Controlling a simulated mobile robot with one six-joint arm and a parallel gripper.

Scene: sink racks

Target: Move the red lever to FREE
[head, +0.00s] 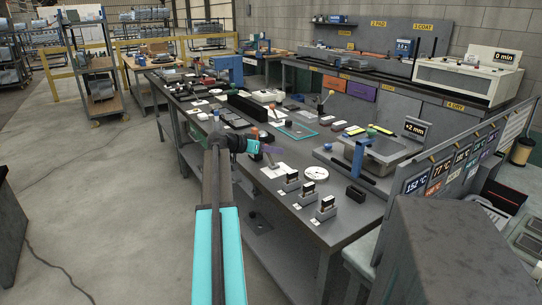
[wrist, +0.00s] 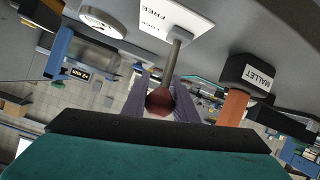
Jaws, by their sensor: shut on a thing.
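The red lever has a dark red knob (wrist: 160,102) on a grey metal rod (wrist: 179,55) in the wrist view. The rod rises from a white plate (wrist: 178,20) printed FREE and LOCK, which read upside down. My gripper (wrist: 163,98) has its two purple-grey fingers on either side of the knob and is shut on it. The rod leans away from the plate toward my wrist; I cannot tell which label it points to. In the head view my gripper (head: 270,149) is just above the white plate (head: 275,170), and the knob is not clearly visible there.
A mallet (wrist: 235,105) with an orange handle and black head stands close beside the lever. A round white dial (head: 316,173) and several small grey switch blocks (head: 327,208) are nearby on the bench (head: 300,235). A grey press (head: 370,150) stands to the right.

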